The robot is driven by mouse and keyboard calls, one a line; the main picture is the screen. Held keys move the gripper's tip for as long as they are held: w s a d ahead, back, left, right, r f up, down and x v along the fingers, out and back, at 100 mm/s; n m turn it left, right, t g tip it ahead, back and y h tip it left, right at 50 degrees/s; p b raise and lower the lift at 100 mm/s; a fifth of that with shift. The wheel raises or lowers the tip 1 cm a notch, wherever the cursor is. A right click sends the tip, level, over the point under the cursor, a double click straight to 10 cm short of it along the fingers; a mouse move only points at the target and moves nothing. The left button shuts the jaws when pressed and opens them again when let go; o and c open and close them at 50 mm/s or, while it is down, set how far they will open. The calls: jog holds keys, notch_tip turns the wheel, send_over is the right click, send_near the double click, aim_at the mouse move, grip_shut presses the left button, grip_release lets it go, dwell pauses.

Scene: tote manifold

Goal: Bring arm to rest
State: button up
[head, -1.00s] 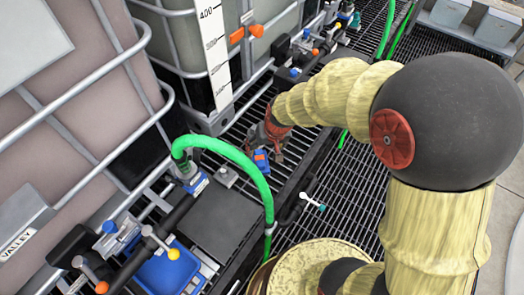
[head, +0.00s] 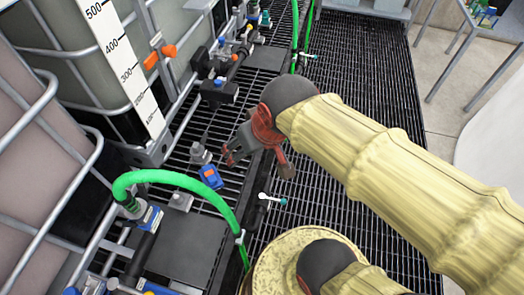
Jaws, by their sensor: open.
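My gripper (head: 258,166) is the dark red end of my arm in the head view. Its fingers are spread apart with nothing visible between them. It hangs over the black grating (head: 340,230), right of a small blue device (head: 211,177) and apart from it. My arm, in a pale yellow cover, reaches in from the lower right.
Caged totes (head: 65,50) stand at the left, one with a white level scale (head: 122,70). A green hose (head: 170,177) arches at the lower left. Valves and pipes (head: 222,88) run along the totes. A metal-legged table (head: 465,45) stands at the upper right. The right grating is open.

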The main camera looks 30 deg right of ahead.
jog(key=s, duration=0.1)
jog(key=s+d+r, duration=0.1)
jog(key=s, duration=0.1)
jog(key=shift+s+d+r, duration=0.15)
jog(key=shift+s+r, duration=0.2)
jog(key=shift+s, duration=0.05)
